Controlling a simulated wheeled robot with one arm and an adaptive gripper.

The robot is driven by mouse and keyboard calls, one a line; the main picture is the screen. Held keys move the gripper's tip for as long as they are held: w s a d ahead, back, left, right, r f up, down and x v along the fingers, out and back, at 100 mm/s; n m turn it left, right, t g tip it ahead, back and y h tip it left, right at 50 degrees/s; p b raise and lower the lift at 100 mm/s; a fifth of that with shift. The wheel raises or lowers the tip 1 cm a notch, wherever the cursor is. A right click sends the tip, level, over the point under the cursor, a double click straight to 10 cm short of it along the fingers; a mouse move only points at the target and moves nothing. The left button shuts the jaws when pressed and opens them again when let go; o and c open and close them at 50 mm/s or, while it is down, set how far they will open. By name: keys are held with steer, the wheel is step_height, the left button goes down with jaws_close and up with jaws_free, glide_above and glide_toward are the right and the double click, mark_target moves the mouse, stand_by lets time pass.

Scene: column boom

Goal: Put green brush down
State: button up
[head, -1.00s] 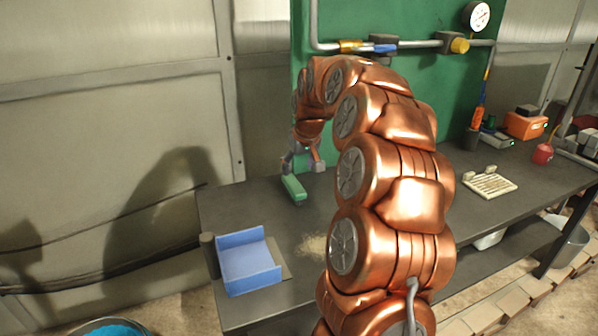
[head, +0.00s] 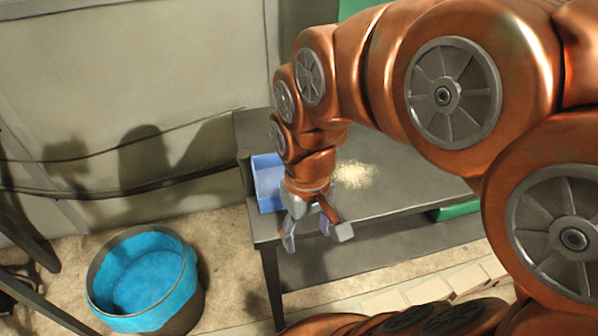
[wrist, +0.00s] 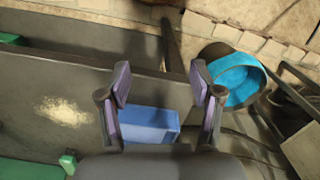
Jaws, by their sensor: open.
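My gripper (head: 316,238) is open and empty, near the table's front left corner and in front of the blue dustpan (head: 268,178). In the wrist view its two fingers (wrist: 160,72) stand wide apart with nothing between them. A small green piece, apparently the green brush (wrist: 68,162), lies at the far side of the table, partly cut off by the wrist view's lower part. It is well away from my gripper. In the head view my arm hides that part of the table.
A pale pile of shavings (head: 354,174) lies on the dark table (head: 400,190), right of the dustpan. A round bin with a blue liner (head: 143,270) stands on the floor at the left. A green object (head: 455,211) shows below the table's front edge.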

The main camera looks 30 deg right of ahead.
steer(key=s+f+g, duration=0.1)
steer(key=s+f, duration=0.1)
steer(key=s, duration=0.5)
steer(key=shift+s+a+f, duration=0.15)
steer(key=shift+s+a, duration=0.1)
steer(key=shift+a, duration=0.2)
